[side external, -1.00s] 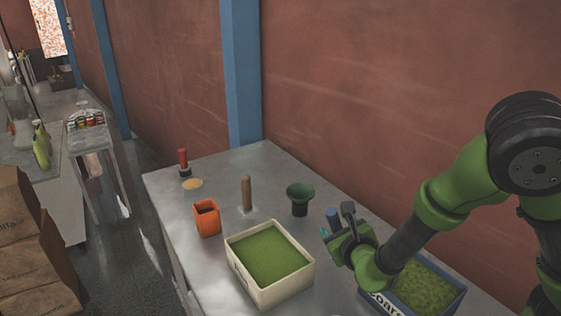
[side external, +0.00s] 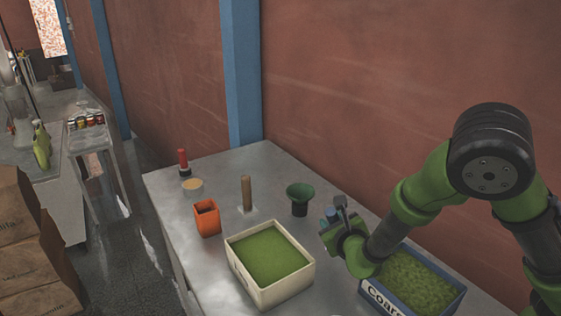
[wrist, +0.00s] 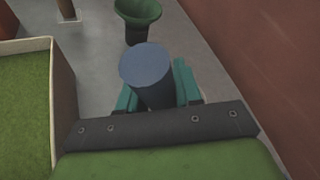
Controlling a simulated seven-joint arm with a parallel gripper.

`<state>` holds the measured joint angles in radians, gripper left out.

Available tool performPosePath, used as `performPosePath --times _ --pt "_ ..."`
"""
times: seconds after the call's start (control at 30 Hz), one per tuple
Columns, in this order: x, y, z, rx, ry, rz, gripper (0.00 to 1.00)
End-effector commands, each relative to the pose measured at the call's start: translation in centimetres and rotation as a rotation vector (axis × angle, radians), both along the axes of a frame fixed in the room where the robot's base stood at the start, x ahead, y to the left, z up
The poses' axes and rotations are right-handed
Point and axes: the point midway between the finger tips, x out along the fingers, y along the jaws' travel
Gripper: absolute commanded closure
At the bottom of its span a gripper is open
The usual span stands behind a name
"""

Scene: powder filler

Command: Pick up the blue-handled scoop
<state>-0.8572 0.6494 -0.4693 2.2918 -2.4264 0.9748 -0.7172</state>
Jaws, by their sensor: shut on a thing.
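The scoop's blue handle (side external: 331,214) stands upright at my gripper (side external: 334,226), beyond the blue-rimmed bin. In the wrist view the round end of the blue handle (wrist: 147,66) sits between the teal fingers of my gripper (wrist: 155,92). My gripper is shut on the handle. The scoop's lower end is hidden below the handle and fingers, so I cannot tell whether it touches the table.
A white bin of fine green powder (side external: 308,277) stands left of my gripper. A blue-rimmed bin marked "Coars…" (side external: 375,297) is under my arm. A dark green funnel (side external: 300,199), wooden handle (side external: 246,192), orange container (side external: 207,218) and red handle (side external: 183,160) stand beyond.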

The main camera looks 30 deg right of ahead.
Motion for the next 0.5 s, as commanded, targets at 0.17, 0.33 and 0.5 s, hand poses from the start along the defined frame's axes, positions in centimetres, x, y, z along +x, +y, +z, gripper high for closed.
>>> performPosePath --times 0.17,0.33,0.5 --pt "0.0 0.0 0.1 0.0 -0.002 -0.001 1.0" --pt "0.0 0.0 0.2 0.0 -0.002 0.0 1.0" --pt "0.1 0.0 1.3 0.003 -0.005 -0.001 1.0"
